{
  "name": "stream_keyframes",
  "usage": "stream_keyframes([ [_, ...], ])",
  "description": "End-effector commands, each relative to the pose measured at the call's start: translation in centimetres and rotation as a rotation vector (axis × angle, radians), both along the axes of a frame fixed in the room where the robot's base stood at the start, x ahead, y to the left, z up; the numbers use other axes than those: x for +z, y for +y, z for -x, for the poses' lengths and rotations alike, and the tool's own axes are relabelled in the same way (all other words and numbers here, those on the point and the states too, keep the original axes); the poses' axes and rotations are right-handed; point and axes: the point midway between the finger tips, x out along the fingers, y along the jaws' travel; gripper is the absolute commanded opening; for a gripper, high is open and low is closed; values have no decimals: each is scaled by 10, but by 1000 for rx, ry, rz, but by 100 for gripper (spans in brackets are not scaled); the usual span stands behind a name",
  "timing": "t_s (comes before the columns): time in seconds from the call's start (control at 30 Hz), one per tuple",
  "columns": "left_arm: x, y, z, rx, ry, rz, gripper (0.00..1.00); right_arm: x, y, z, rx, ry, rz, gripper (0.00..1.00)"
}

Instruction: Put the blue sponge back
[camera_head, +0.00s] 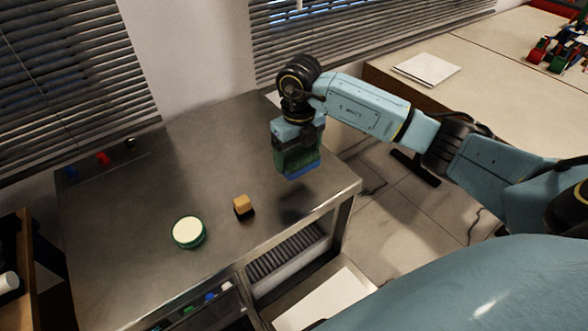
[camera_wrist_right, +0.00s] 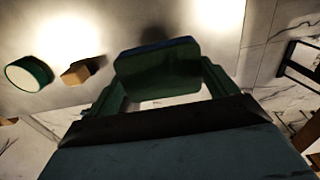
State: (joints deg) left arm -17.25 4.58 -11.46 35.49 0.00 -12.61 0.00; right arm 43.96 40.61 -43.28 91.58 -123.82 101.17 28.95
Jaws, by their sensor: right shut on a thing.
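My right gripper (camera_head: 297,150) is above the right part of the metal table (camera_head: 185,160). It is shut on the blue sponge (camera_head: 303,171), whose blue lower edge shows below the green fingers. In the right wrist view the sponge (camera_wrist_right: 158,66) sits between the two fingertips, with a dark green face toward the camera and a thin blue top edge. A dark shadow lies on the table below it, and the sponge appears clear of the top. My left gripper is in neither view.
A round green tub with a cream top (camera_head: 188,232) and a small tan block with a dark base (camera_head: 242,205) stand on the table. Red and blue pieces (camera_head: 103,158) are along the back. A ribbed grey tray (camera_head: 285,252) is below the front edge. The table's middle is clear.

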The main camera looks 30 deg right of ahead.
Motion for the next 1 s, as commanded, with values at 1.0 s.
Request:
stream_keyframes([
  [1.0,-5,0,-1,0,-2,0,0,-66,0,0,3,-2,0,99],
])
